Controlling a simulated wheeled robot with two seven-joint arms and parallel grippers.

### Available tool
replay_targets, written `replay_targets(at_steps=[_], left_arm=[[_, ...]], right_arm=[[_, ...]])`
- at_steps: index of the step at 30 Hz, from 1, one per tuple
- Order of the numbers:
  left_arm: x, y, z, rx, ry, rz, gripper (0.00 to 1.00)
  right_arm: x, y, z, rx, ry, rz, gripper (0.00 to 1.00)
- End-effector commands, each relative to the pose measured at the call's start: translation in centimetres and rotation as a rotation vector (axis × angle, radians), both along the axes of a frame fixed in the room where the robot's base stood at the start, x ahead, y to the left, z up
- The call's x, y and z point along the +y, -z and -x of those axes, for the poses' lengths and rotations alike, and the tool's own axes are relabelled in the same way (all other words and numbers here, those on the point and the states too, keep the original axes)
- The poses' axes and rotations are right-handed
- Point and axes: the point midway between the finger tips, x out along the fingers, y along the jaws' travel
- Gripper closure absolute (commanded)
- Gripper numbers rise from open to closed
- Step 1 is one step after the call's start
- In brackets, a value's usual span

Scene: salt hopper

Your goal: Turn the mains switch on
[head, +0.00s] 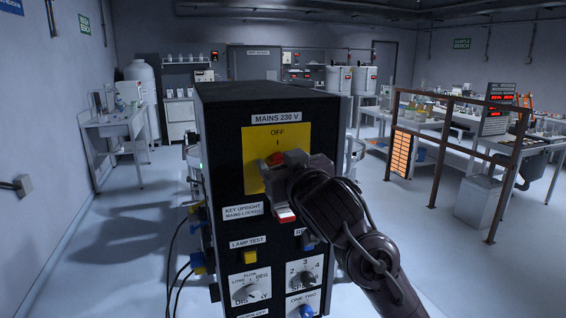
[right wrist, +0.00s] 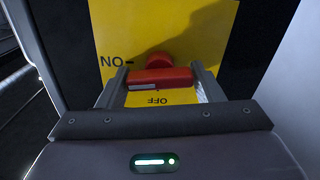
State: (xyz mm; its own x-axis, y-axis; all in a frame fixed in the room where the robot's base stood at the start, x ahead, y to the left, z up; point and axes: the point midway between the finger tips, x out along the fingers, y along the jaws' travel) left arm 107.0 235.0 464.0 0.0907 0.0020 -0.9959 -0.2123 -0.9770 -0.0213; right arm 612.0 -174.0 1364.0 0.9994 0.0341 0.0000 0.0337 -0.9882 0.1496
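The mains switch has a red handle (right wrist: 162,79) on a yellow plate (head: 252,170), beneath the label MAINS 230 V on a black cabinet. My right gripper (head: 283,162) is at this handle and covers much of it in the head view. In the right wrist view the fingers (right wrist: 162,88) stand at both ends of the red bar and appear to touch it. There the plate is upside down. The bar lies level, its white mark on the side of the ON lettering (right wrist: 112,62); OFF (right wrist: 157,100) is at right angles to it. My left gripper is out of view.
Below the plate a red-and-white piece (head: 286,215) shows beside the key label (head: 240,212). A yellow lamp-test button (head: 250,257) and dials (head: 246,293) are lower. A brown railing (head: 437,160) stands right; the floor to the left is open.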

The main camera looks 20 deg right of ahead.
Motion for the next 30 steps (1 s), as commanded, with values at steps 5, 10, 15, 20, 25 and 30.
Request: replay_targets(at_steps=[5,10,15,20,25,30], left_arm=[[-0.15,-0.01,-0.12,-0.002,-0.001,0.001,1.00],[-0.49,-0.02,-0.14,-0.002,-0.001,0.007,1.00],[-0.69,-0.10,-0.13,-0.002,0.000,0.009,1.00],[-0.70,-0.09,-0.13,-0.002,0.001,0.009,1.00],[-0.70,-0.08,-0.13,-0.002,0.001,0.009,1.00],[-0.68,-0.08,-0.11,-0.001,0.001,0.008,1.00]], right_arm=[[0.02,0.01,0.02,0.000,0.000,0.000,0.64],[0.06,0.03,0.02,0.002,-0.002,-0.029,0.66],[0.04,0.03,0.02,0.006,-0.002,-0.150,0.66],[-0.03,0.01,0.02,0.006,-0.001,-0.168,0.66],[-0.03,0.02,0.02,0.006,-0.001,-0.168,0.37],[-0.05,0.01,0.02,0.006,0.000,-0.167,0.22]])
